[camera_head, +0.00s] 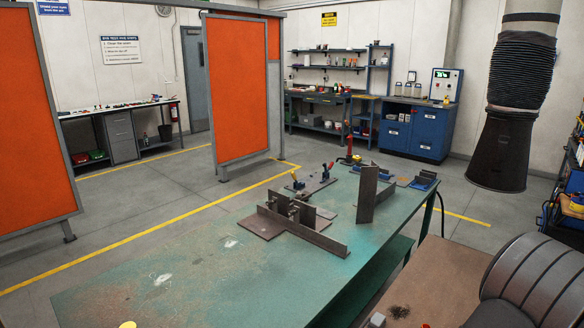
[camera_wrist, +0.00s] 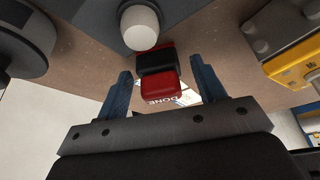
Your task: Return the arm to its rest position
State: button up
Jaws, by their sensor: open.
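My gripper (camera_wrist: 159,66) shows in the wrist view with its two blue fingers spread apart. A red and black block (camera_wrist: 160,82) with upside-down white lettering that seems to read "DONE" appears between the fingers. It seems to lie beyond the fingertips, and I cannot tell how far; I see no grip on it. My gripper is not seen in the head view.
A green table (camera_head: 190,262) carries steel plates (camera_head: 310,232) and an upright plate (camera_head: 367,194). A black extraction hose (camera_head: 497,150) hangs at the right. A brown surface (camera_head: 440,270) lies front right. A yellow case (camera_wrist: 292,66) shows in the wrist view.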

jog(key=v, duration=1.1)
jog(key=x, duration=1.2)
jog(key=shift+a+f, duration=0.1)
jog(key=shift+f, duration=0.05)
jog(key=r, duration=0.5)
jog(key=shift+s+r, duration=0.2)
jog(key=shift+s, duration=0.15)
jog(key=s+a+r, duration=0.2)
jog(key=s+r, duration=0.4)
jog(key=s, duration=0.4)
jog(key=w+a+f+n, duration=0.1)
jog(key=w+a, duration=0.4)
jog(key=w, duration=0.5)
jog(key=w+a+n+t, duration=0.1)
jog(key=w+a+n, duration=0.2)
jog(key=w+a, duration=0.3)
jog(key=w+a+f+n+y, duration=0.1)
jog(key=w+a, duration=0.5)
jog(key=w, duration=0.9)
jog(key=shift+a+f+n+t, duration=0.15)
jog(key=shift+f+n+t, duration=0.25)
jog(key=shift+n, duration=0.2)
